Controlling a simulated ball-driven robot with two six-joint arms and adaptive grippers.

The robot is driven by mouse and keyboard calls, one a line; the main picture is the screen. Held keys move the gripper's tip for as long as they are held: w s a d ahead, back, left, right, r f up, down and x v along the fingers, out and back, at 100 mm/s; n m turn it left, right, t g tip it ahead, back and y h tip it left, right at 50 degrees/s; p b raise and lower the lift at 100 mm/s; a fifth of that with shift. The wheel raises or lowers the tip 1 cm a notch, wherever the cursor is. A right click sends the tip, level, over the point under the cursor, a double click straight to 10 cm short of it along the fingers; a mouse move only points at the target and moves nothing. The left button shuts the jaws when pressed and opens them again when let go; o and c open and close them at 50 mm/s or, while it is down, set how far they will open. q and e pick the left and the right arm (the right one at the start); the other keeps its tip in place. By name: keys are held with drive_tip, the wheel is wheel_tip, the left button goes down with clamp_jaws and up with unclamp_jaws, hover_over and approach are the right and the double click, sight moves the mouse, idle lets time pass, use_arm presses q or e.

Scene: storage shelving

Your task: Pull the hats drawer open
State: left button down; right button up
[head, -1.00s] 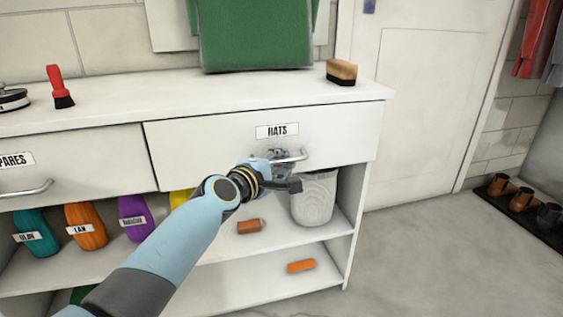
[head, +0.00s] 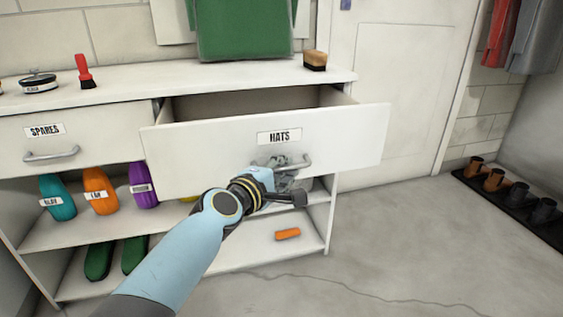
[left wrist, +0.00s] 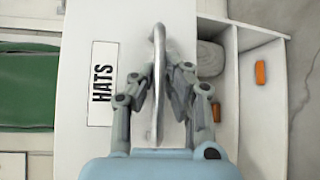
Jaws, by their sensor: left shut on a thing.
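The hats drawer (head: 210,150) is a white drawer with a HATS label (head: 279,137). It stands well out from the cabinet, and its inside shows from above. My left gripper (head: 283,163) is at the drawer's front, shut on the metal bar handle (head: 308,161). In the left wrist view the handle (left wrist: 158,60) runs between the two fingers (left wrist: 157,88), beside the HATS label (left wrist: 102,83). The gripper hides part of the handle in the head view. My right gripper is not in view.
The spares drawer (head: 90,140) is closed at the left. An orange block (head: 287,234) lies on the lower shelf. A brush (head: 315,60) sits on the cabinet top.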

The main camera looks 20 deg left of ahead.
use_arm(q)
drive_tip(key=shift+s+d+r, duration=0.15)
drive_tip(key=shift+s+d, duration=0.1)
drive_tip(key=shift+s, duration=0.1)
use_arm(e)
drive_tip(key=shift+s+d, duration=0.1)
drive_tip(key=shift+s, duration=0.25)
use_arm(q)
drive_tip(key=c, duration=1.4)
unclamp_jaws()
drive_tip(key=shift+s, duration=0.15)
drive_tip(key=shift+v, duration=5.9)
